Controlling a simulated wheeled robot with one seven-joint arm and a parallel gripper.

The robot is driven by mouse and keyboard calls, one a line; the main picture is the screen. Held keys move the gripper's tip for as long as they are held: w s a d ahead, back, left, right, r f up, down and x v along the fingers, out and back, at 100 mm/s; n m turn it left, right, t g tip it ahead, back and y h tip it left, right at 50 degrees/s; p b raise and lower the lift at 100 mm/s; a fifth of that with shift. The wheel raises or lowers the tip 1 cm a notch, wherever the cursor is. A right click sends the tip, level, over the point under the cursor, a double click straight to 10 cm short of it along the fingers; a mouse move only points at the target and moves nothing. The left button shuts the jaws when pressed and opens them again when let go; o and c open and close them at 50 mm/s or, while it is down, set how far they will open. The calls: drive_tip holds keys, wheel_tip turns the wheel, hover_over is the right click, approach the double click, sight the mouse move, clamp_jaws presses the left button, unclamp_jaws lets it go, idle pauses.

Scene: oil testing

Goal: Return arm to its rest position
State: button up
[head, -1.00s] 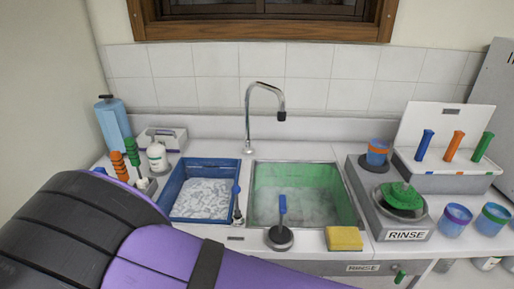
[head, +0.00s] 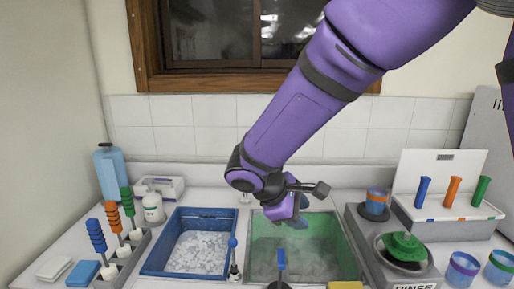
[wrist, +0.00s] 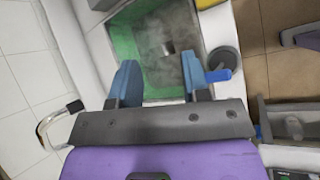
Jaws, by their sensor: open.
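My gripper (head: 297,218) hangs above the green-lined sink (head: 262,262) in the head view, at the end of my raised purple arm. In the wrist view my gripper (wrist: 160,82) shows two blue fingers spread apart with nothing between them. The sink basin (wrist: 124,42) with its drain lies beyond and below the fingers. In the head view the fingers are small and partly hidden by the wrist.
A rack of brushes (head: 128,250) is at the left. The rinse unit (head: 366,240) with a green piece is at the right, near cups (head: 462,272). The faucet is mostly hidden behind my arm.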

drive_tip(key=s+d+r+m+g+y, duration=0.1)
drive_tip(key=s+d+r+m+y, duration=0.1)
drive_tip(key=s+d+r+m, duration=0.4)
drive_tip(key=s+d+r+m+y, duration=0.1)
drive_tip(key=s+d+r+y, duration=0.2)
drive_tip(key=d, duration=0.6)
drive_tip(key=s+d+r+m+t+y, duration=0.1)
drive_tip(key=s+d+r+m, duration=0.1)
drive_tip(key=s, duration=0.3)
drive_tip(key=s+d+r+m+t+y, duration=0.1)
drive_tip(key=s+d+r+m+t, duration=0.1)
drive_tip(key=s+d+r+m, duration=0.1)
drive_tip(key=shift+s+d+r+m+y, duration=0.25)
drive_tip(key=shift+s+d+m+y, duration=0.2)
drive_tip(key=shift+s+m, duration=0.8)
drive_tip(key=shift+s+n, duration=0.15)
drive_tip(key=shift+n, duration=0.1)
idle(1.4)
